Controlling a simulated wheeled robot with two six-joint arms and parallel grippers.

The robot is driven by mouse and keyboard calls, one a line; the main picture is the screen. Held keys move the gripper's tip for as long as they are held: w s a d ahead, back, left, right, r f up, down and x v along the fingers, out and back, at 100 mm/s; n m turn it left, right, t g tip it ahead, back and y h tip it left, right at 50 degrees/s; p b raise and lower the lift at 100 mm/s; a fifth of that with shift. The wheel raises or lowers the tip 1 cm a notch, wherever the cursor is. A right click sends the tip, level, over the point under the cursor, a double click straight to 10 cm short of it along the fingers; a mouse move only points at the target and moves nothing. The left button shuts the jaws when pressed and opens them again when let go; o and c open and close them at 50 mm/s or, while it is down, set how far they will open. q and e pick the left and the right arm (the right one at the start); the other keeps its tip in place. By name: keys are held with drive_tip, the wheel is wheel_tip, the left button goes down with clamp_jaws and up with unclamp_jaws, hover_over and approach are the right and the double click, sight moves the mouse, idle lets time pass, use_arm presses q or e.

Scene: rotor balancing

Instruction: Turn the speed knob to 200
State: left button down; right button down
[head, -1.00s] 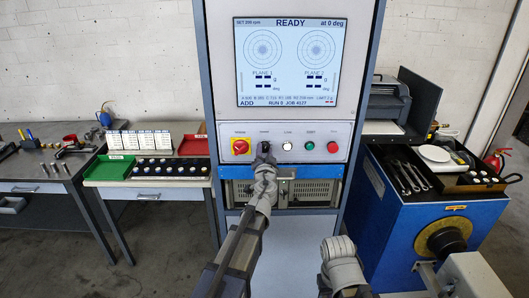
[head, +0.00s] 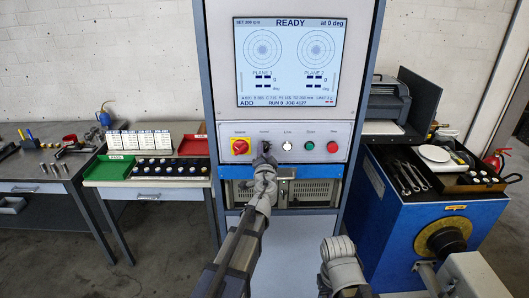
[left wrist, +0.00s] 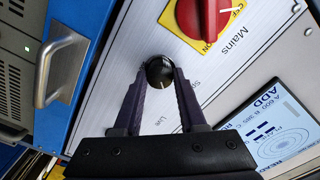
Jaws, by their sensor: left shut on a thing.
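The speed knob (left wrist: 160,73) is a round black knob on the light control panel, beside the red mains switch (left wrist: 203,14). In the left wrist view my left gripper (left wrist: 160,80) has its two fingers on either side of the knob, shut on it. In the head view my left gripper (head: 265,155) reaches up to the panel and hides most of the knob. The screen (head: 290,62) shows READY, and its small top-left line appears to read SET 200 rpm. My right arm shows at the bottom, but its fingers are not visible.
White, green and red buttons (head: 333,147) sit right of the knob. A table with green and red trays (head: 193,146) stands left; a blue cabinet (head: 385,215) stands right.

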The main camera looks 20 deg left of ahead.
use_arm(q)
drive_tip(key=shift+c, duration=2.3)
unclamp_jaws()
drive_tip(key=v, duration=0.8)
